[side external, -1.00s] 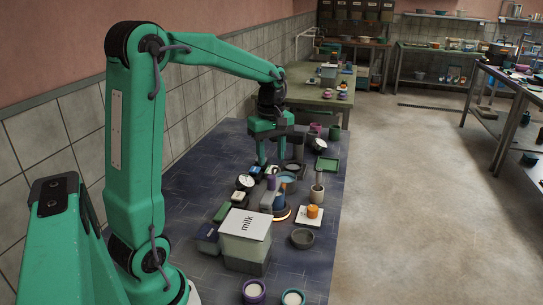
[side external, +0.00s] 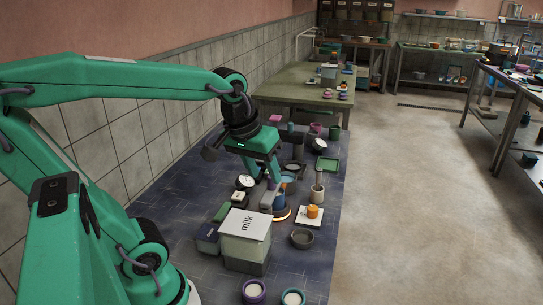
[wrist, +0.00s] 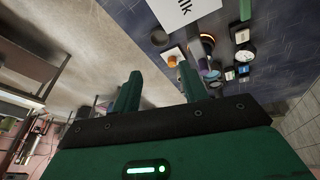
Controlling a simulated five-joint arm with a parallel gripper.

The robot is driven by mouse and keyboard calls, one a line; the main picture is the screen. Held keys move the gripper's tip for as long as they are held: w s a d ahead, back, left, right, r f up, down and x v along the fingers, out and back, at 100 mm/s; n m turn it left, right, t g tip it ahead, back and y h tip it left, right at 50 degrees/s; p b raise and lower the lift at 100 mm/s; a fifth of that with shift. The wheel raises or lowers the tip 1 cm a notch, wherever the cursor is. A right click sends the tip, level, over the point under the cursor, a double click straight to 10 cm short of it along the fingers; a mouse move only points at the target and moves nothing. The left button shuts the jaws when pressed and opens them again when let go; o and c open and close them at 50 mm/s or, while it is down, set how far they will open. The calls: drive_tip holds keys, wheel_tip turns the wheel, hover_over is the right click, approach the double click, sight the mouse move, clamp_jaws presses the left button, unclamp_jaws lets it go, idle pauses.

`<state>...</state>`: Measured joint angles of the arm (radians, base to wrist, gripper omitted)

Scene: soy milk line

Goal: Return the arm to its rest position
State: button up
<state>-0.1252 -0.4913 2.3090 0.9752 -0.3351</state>
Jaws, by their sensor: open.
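My gripper (side external: 260,174) is green and hangs tilted above the dark tiled work surface (side external: 185,205) in the side view. Its two fingers also show in the wrist view (wrist: 160,92), apart and with nothing between them. Which small items the fingers hide in the side view I cannot fully tell.
Open floor (side external: 410,210) lies to the right.

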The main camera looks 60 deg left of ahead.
drive_tip(key=shift+s+d+f+m+t, duration=0.25)
drive_tip(key=shift+s+d+m, duration=0.3)
drive_tip(key=shift+s+m, duration=0.25)
drive_tip(key=shift+s+d+f+m+t, duration=0.1)
drive_tip(key=shift+s+d+m+t, duration=0.2)
drive_tip(key=shift+s+d+m, duration=0.5)
drive_tip(key=shift+s+d+f+m+t, duration=0.3)
drive_tip(key=shift+s+m, duration=0.35)
drive_tip(key=shift+m, duration=0.35)
